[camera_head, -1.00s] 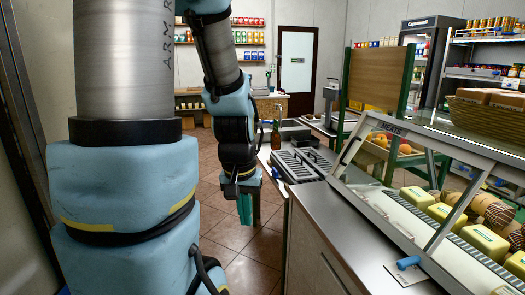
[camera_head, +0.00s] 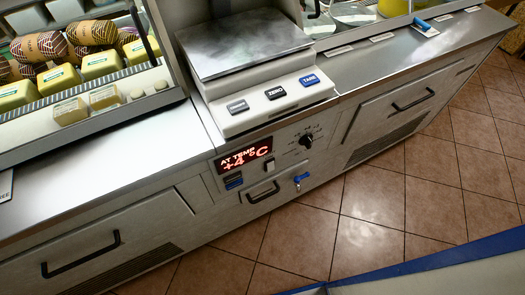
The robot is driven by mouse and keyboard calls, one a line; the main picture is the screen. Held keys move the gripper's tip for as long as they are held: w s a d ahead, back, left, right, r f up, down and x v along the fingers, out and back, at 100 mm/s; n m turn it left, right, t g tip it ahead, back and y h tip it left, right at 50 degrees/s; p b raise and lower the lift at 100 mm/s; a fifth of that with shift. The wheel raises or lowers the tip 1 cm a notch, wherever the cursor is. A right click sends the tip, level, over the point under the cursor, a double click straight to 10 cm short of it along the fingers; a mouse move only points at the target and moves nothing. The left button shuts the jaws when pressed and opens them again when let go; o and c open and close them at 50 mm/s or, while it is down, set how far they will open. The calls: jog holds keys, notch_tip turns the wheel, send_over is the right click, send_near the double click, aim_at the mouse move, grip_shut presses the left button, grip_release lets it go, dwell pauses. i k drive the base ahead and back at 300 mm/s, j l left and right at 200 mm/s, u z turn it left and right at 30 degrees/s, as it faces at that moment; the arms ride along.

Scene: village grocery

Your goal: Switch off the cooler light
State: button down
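The cooler's control panel (camera_head: 268,162) is on the front face of the counter, below the scale. Its red-lit display (camera_head: 244,157) reads "AT TEMP +4°C". Below the display's left end are small dark blue switches (camera_head: 233,181), and to its right is a small light-coloured switch (camera_head: 270,164). A black knob (camera_head: 306,140) with markings sits further right. A blue tap-like handle (camera_head: 299,180) is below the knob. The switch labels are too small to read, so I cannot tell which is for the light. My gripper is not in view.
A scale (camera_head: 245,45) with three buttons stands on the counter above the panel. A glass display case (camera_head: 80,85) with cheeses is at the left. Black drawer handles (camera_head: 80,258) stick out from the front. Tiled floor (camera_head: 370,215) before the counter is mostly clear; a blue-edged surface fills the lower right.

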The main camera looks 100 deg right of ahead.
aim_at(270, 166)
jog(key=i+j+z, duration=0.1)
jog(key=z, duration=2.15)
